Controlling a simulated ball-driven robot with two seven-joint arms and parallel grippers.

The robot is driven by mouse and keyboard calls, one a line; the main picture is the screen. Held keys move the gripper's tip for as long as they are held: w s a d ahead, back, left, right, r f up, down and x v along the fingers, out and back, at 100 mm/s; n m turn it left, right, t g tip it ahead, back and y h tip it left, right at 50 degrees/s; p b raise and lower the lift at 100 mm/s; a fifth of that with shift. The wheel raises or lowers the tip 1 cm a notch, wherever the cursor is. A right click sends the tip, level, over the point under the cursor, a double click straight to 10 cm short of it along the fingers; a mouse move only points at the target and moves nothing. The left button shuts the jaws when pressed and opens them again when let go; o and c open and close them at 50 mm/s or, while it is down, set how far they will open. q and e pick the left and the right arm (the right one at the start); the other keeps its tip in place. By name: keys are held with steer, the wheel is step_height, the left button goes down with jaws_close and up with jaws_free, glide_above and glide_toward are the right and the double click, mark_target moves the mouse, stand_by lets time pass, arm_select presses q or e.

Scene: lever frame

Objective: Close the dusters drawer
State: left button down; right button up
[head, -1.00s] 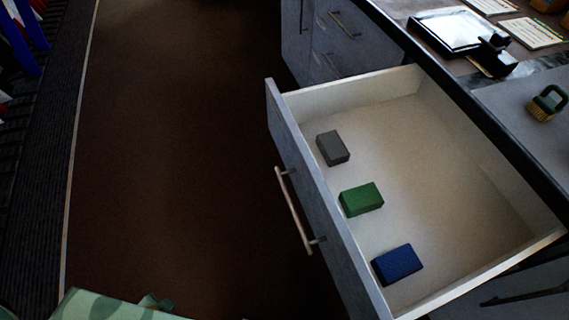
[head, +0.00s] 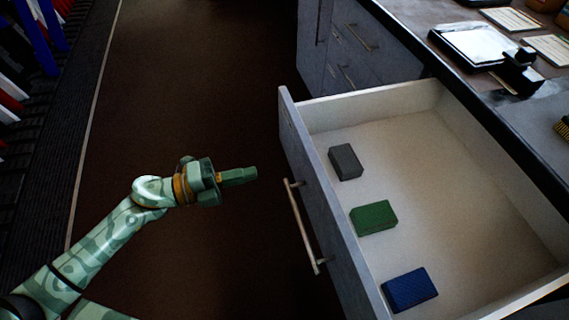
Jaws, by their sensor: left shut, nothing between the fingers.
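The dusters drawer (head: 470,150) is pulled far out from the counter, with a grey front panel (head: 312,170) and a metal bar handle (head: 300,228). Inside lie a grey duster (head: 346,162), a green duster (head: 374,217) and a blue duster (head: 410,290), in a row near the front panel. My left gripper (head: 252,175) is shut and empty. It points right, to the left of the drawer front near the handle's upper end, with a gap between. My right gripper is out of view.
The counter at the upper right holds a black-and-white tray (head: 474,45), a black object (head: 520,70) and cards (head: 510,18). Closed grey drawers (head: 350,50) stand beyond the open one. The brown floor left of the drawer is clear.

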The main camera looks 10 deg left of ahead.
mark_target(298, 162)
arm_select(q)
steer(key=b+x, duration=0.1)
steer(key=x, duration=0.6)
steer(key=shift+w+d+f, duration=0.1)
steer(key=shift+w+d, duration=0.15)
steer(key=shift+d, duration=0.05)
steer(key=shift+w+d, duration=0.25)
steer(key=shift+d, duration=0.2)
steer(key=shift+d, duration=0.15)
